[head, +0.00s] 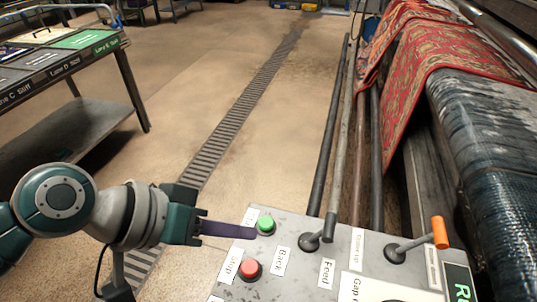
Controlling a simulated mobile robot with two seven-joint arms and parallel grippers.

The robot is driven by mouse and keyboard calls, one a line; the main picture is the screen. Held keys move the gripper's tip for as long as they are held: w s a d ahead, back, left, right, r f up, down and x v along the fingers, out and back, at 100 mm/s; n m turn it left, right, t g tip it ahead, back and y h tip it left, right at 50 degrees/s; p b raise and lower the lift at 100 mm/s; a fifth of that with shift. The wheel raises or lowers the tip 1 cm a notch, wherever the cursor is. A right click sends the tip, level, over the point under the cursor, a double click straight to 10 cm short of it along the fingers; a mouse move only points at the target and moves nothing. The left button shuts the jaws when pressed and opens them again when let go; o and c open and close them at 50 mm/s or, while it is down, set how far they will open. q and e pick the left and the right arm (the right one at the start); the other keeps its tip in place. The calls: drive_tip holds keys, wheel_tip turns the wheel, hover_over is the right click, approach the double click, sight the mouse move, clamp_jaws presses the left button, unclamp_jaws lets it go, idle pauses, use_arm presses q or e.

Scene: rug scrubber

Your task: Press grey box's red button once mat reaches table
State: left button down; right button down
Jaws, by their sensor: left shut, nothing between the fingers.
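The grey box (310,262) fills the lower right of the head view. Its red button (250,268) sits near its left edge, by a label that reads "Stop". A green button (266,224) stands above it. My left gripper (248,232) comes in from the left, shut and empty. Its fingertips are beside the green button and above the red one in the picture; I cannot tell whether they touch. The mat (440,60), red and patterned, drapes over the machine at the upper right, its lower edge hanging down. My right gripper is out of view.
Levers (424,240) with labels rise from the box. Long metal bars (345,130) and a wet dark roller (485,120) run along the right. A dark table (70,115) with lane labels stands at left. A floor drain (240,110) crosses the open floor.

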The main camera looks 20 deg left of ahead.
use_arm(q)
drive_tip(key=b, duration=0.8)
hover_over(243, 271)
wheel_tip(243, 271, down, 8)
drive_tip(key=shift+r, duration=0.15)
drive_tip(key=shift+f, duration=0.55)
drive_tip(key=shift+f+b, duration=0.1)
drive_tip(key=shift+b, duration=0.25)
idle(0.9)
drive_tip(key=shift+f, duration=0.3)
drive_tip(key=shift+f+b, duration=0.55)
drive_tip(key=shift+b, duration=0.2)
idle(0.4)
drive_tip(key=shift+r, duration=0.15)
drive_tip(key=shift+d+r+p, duration=0.1)
drive_tip(key=shift+r+p, duration=0.7)
drive_tip(key=shift+p, duration=0.2)
